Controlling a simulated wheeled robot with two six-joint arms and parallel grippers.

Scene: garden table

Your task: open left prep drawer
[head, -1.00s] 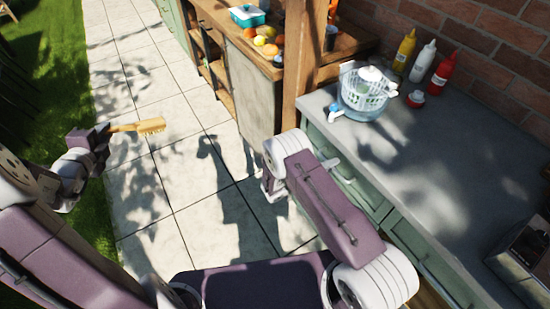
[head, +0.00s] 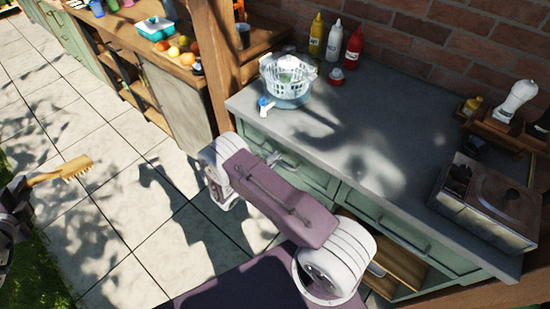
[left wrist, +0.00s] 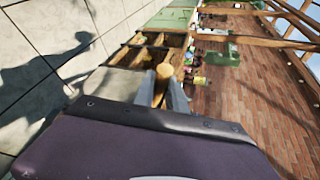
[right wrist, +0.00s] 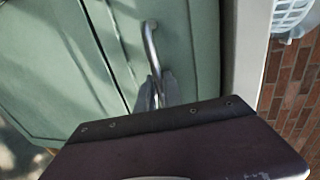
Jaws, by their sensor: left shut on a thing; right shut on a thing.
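The left prep drawer (head: 300,172) is a pale green front under the left part of the grey counter. It looks closed. Its metal bar handle (right wrist: 151,40) shows in the right wrist view, with my right gripper (right wrist: 157,88) shut on its near end. In the head view my right arm hides much of this drawer and most of that gripper. My left gripper (head: 20,186), at the left edge of the head view, is shut on a wooden brush (head: 65,171). The brush handle (left wrist: 164,72) shows between its fingers in the left wrist view.
The grey counter (head: 375,130) holds a white colander (head: 287,73), several sauce bottles (head: 353,47) and a metal box (head: 490,195). A second green drawer (head: 385,221) is to the right, above an open wooden shelf (head: 399,264). Paving on the left is clear.

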